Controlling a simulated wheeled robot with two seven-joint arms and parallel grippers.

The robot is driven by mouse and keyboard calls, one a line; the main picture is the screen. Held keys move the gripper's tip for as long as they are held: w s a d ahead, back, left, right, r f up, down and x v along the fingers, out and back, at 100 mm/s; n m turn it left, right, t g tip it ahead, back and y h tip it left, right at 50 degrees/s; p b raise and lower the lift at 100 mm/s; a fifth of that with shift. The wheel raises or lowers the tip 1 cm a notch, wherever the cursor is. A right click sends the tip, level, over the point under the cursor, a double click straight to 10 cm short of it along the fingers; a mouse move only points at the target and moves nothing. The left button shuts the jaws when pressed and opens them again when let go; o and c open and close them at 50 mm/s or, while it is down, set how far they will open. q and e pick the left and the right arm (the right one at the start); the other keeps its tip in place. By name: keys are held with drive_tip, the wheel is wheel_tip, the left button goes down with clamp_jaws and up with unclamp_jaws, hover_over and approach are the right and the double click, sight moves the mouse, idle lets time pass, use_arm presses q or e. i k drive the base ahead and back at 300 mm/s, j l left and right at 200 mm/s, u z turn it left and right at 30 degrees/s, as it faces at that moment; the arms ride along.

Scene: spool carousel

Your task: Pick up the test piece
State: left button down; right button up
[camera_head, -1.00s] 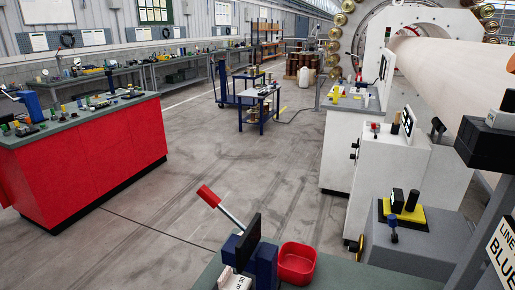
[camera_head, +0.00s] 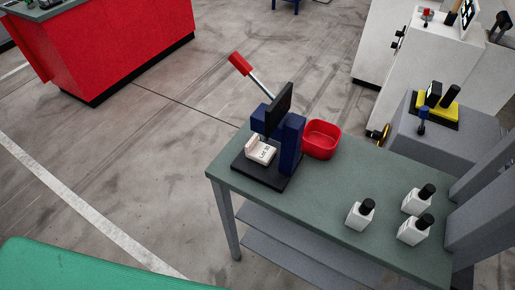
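A small off-white block (camera_head: 260,151) with a dark printed label sits on the black base of a blue bench press (camera_head: 291,143) in the head view. It looks like the test piece, but I cannot read the label surely. The press has a dark panel above the block and a raised lever with a red handle (camera_head: 240,64). Neither of my grippers is in view.
The press stands at the left end of a grey-green bench (camera_head: 310,198). A red bin (camera_head: 321,139) is beside it. Several white bottles with black caps (camera_head: 360,214) stand at the right. A green surface (camera_head: 80,268) fills the lower left. Open floor lies left of the bench.

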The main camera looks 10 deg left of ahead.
sight(256, 150)
drive_tip(key=j+z, duration=0.15)
drive_tip(key=z, duration=0.25)
drive_tip(key=j+z, duration=0.2)
drive_tip(key=z, duration=0.2)
drive_tip(key=j+z, duration=0.2)
drive_tip(key=z, duration=0.2)
drive_tip(key=j+z, duration=0.2)
drive_tip(key=z, duration=0.2)
drive_tip(key=k+j+z, duration=0.1)
drive_tip(key=j, duration=0.35)
drive_tip(key=k+j+z, duration=0.15)
drive_tip(key=j, duration=0.25)
drive_tip(key=k+j+z, duration=0.1)
drive_tip(key=j, duration=0.3)
drive_tip(key=k+j+z, duration=0.1)
drive_tip(key=k+j, duration=0.2)
drive_tip(key=k+j+z, duration=0.1)
drive_tip(key=j, duration=0.35)
drive_tip(key=k+j, duration=0.1)
drive_tip(key=k, duration=0.7)
drive_tip(key=j, duration=0.1)
